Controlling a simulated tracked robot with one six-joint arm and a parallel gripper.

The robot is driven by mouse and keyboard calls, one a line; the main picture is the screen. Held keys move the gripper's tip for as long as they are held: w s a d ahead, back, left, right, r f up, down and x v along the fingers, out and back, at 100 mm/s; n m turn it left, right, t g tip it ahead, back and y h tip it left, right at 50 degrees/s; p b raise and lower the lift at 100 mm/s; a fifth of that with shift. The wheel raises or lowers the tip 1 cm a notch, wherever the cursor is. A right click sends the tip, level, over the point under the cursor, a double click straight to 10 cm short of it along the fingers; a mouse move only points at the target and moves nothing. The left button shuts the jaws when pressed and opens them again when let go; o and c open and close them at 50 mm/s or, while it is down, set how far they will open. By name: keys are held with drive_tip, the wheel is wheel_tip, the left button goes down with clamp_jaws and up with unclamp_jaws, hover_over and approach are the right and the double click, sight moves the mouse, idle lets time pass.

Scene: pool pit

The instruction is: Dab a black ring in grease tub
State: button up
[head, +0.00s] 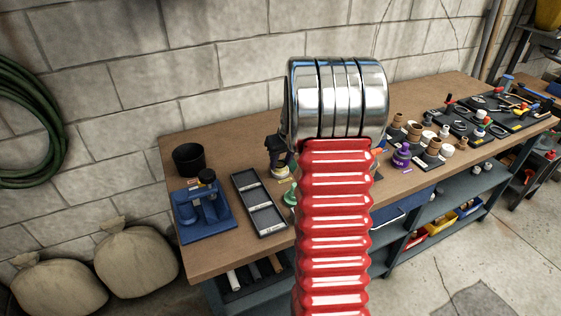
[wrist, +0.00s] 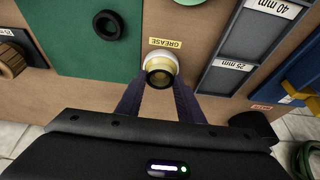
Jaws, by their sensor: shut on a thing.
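My gripper (wrist: 158,92) is shut on a black ring (wrist: 159,85), held between the fingertips in the wrist view. The ring overlaps the near side of the grease tub (wrist: 158,57), a small round tub with a pale rim beside a yellow GREASE label (wrist: 165,43). I cannot tell whether the ring touches the grease or is just above it. A second black ring (wrist: 107,25) lies on the green mat (wrist: 72,40). In the head view my red arm hides much of this part of the bench.
A dark tray (wrist: 216,75) with 40 mm and 25 mm labels lies beside the tub. In the head view, a blue stand (head: 207,216) and a black cup (head: 188,158) stand at the bench's left end. Several fittings and tools fill its right side.

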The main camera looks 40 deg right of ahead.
idle(0.3)
drive_tip(key=shift+r, duration=3.5)
drive_tip(key=shift+s, duration=0.1)
